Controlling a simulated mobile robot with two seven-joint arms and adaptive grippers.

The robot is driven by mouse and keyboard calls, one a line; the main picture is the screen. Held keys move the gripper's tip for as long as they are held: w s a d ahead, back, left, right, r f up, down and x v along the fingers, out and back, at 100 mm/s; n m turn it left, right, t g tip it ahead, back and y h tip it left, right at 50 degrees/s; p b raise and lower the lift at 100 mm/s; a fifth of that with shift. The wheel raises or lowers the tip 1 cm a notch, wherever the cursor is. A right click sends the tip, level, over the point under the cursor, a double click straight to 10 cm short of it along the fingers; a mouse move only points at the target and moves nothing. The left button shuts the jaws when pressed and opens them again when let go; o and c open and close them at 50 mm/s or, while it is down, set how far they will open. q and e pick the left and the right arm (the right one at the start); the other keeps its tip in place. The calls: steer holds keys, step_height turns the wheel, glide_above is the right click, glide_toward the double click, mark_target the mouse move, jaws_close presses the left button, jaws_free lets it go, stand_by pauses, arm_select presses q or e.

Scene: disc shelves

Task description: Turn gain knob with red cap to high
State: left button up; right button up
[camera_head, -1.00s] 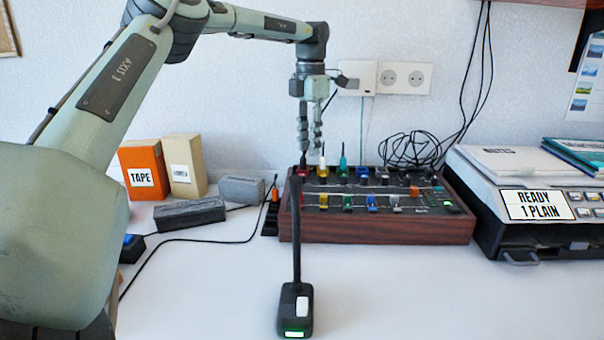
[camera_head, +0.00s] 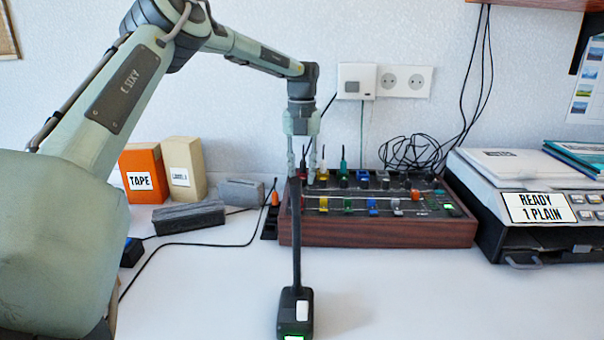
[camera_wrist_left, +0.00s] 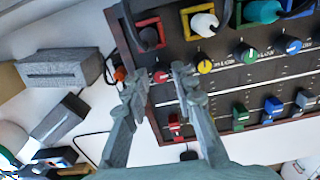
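The mixer (camera_head: 380,231) is a dark panel in a wooden case, with rows of plugs, knobs and sliders. In the left wrist view the knob with the red cap (camera_wrist_left: 161,77) lies between the two fingers of my left gripper (camera_wrist_left: 160,82), with gaps at both sides. The gripper is open and its fingers point at the panel's left end. In the head view the left gripper (camera_head: 306,176) is over that end; the knob is hard to make out there behind the fingers and microphone stem. My right gripper is not in view.
A yellow-capped knob (camera_wrist_left: 204,67) is right of the red one, and a red slider (camera_wrist_left: 175,128) is below it. A plugged black cable (camera_wrist_left: 150,37) is above. A gooseneck microphone (camera_head: 296,308) stands before the mixer. A printer (camera_head: 530,225) is at the right.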

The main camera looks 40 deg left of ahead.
arm_select(q)
steer(key=shift+f, duration=0.25)
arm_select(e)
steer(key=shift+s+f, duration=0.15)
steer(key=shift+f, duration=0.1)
arm_select(q)
jaws_close()
steer(key=shift+m, duration=0.8)
jaws_free()
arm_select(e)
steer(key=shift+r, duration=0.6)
arm_select(q)
steer(key=shift+r, duration=0.1)
